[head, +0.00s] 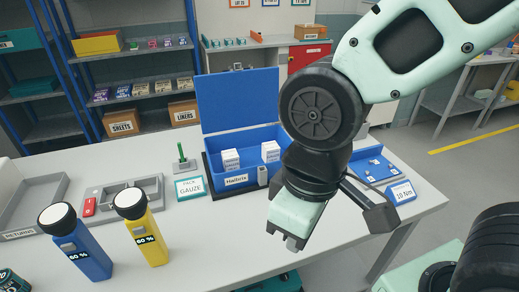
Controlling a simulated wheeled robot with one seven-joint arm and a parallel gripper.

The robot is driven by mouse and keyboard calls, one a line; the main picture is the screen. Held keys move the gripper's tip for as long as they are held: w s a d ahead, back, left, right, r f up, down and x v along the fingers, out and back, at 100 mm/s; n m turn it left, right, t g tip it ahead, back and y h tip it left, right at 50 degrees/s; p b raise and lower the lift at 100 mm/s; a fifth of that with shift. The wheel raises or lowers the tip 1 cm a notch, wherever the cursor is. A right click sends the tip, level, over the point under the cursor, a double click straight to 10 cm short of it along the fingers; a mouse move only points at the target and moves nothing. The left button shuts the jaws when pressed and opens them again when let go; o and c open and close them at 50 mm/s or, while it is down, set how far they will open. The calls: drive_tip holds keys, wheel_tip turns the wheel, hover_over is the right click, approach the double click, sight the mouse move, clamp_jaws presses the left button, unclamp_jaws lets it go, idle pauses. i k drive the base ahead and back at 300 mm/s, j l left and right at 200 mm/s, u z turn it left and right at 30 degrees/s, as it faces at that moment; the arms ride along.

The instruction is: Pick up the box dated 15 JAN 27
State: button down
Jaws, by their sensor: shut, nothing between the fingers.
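Two small white boxes stand apart inside an open blue case (236,178) labelled "Hallrix", a left box (230,160) and a right box (270,151). Their print is too small to read, so I cannot tell which is dated 15 JAN 27. The case's lid (238,102) stands up at the back. My gripper (294,243) points down over the table's front part, to the right of and nearer than the case. It is shut and holds nothing. My arm hides the area just right of the case.
A yellow (146,232) and a blue (80,245) "60 %" device stand front left. A "PACK GAUZE" sign (190,188) is left of the case. A blue tray (372,168) and a "10 rpm" sign (401,192) lie right. The table's front middle (215,245) is clear.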

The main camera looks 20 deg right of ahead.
sight(230, 158)
drive_tip(key=i+l+u, duration=0.2)
drive_tip(key=u, duration=0.2)
drive_tip(key=i+l+u, duration=0.15)
drive_tip(key=l+u, duration=0.2)
drive_tip(key=i+l+u, duration=0.15)
drive_tip(key=l+u, duration=0.25)
drive_tip(key=j, duration=0.1)
